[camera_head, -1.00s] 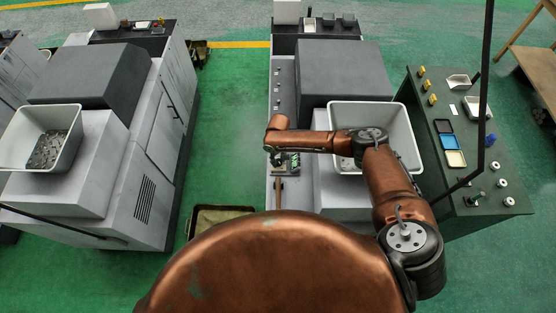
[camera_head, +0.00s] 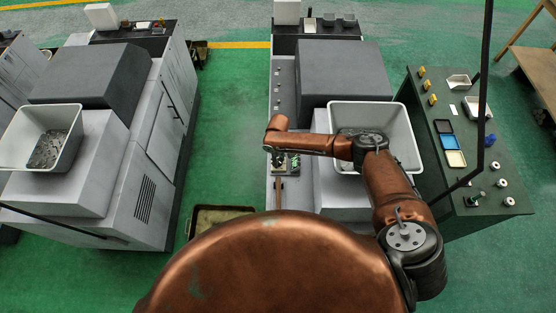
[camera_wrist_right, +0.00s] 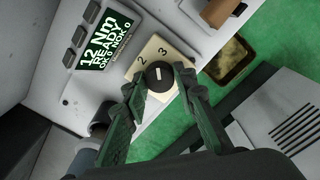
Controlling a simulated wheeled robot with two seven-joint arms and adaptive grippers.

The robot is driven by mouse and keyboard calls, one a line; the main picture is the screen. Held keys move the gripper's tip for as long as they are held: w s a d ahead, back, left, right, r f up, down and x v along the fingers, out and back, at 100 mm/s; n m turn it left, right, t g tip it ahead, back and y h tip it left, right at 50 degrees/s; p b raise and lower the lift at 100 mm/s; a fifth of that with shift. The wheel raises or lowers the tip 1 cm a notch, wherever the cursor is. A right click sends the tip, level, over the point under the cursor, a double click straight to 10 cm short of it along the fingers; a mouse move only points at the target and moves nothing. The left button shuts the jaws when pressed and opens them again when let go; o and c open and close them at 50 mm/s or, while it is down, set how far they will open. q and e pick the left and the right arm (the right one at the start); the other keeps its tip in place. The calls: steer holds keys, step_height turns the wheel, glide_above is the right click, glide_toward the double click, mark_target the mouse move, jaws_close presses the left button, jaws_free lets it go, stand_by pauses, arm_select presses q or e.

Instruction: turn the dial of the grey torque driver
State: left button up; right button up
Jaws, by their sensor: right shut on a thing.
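In the right wrist view the dial (camera_wrist_right: 159,76) is a round black knob with a short white mark. In the head view the right gripper (camera_head: 284,164) is small beside the machine's front ledge. My left gripper is not in view.
A white bin (camera_head: 400,165) stands on the machine beneath my right arm. A dark green table (camera_head: 465,180) with trays and small parts is at the right. A brown handle (camera_head: 278,190) lies near the gripper.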

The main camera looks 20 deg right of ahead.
steer(key=n, duration=0.5)
steer(key=shift+d, duration=0.1)
steer(key=shift+w+r+n+b, duration=0.1)
steer(key=shift+n+b, duration=0.2)
steer(key=shift+n, duration=1.4)
steer(key=shift+d, duration=0.1)
steer(key=o, duration=1)
steer(key=shift+o, duration=0.8)
step_height(320, 180, up, 12)
